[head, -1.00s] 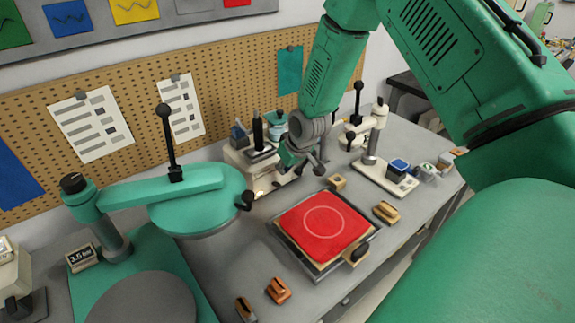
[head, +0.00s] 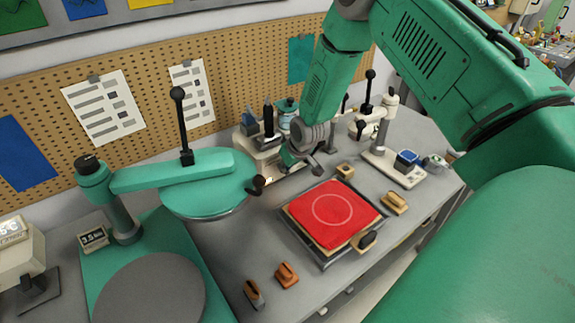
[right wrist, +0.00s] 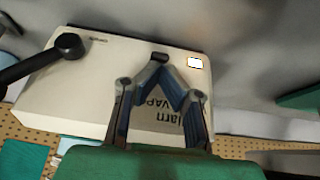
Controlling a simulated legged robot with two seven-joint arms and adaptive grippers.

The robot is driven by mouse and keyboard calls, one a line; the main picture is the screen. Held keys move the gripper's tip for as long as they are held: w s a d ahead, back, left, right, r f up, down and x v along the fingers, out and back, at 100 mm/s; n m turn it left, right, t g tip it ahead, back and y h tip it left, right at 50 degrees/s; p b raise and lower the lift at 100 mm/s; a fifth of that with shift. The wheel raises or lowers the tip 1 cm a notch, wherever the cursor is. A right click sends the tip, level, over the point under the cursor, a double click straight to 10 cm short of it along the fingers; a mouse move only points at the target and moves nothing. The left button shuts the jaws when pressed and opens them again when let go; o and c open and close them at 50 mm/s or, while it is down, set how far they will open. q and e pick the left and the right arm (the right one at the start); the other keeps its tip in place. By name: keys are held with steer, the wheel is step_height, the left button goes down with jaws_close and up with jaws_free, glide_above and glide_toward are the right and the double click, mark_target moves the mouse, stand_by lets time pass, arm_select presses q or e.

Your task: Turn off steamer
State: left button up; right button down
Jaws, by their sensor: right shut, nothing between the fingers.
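The steamer (head: 250,148) is a cream box on the bench by the pegboard, left of my right gripper (head: 300,168) in the head view. In the right wrist view the steamer (right wrist: 80,88) fills much of the picture, with upside-down lettering on its face. A small lit whitish-orange switch (right wrist: 195,63) sits near its edge. My right gripper (right wrist: 161,63) is shut and empty, its fingertips together in front of the steamer face, just left of the switch. I cannot tell whether they touch the face. My left gripper is not in view.
A green press (head: 205,182) with a black lever stands left of the steamer. A red cloth (head: 332,214) with a pale ring lies on a platen in front. Wooden-handled tools (head: 287,275) and a cream stand device (head: 385,165) share the bench. A black knobbed lever (right wrist: 68,46) is left of the gripper.

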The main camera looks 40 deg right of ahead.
steer(key=shift+s+a, duration=0.1)
steer(key=shift+a, duration=0.05)
steer(key=shift+s+d+f+t, duration=0.15)
steer(key=shift+d+f+t, duration=0.35)
steer(key=shift+d+t, duration=0.1)
steer(key=shift+s+a+f, duration=0.45)
steer(key=shift+a+f, duration=0.05)
steer(key=shift+a, duration=0.05)
steer(key=shift+f+b, duration=0.2)
steer(key=shift+b, duration=0.1)
steer(key=shift+d, duration=0.35)
steer(key=shift+r+p, duration=0.35)
steer(key=shift+a+r+p, duration=0.25)
steer(key=shift+r+p, duration=0.1)
steer(key=shift+r, duration=0.15)
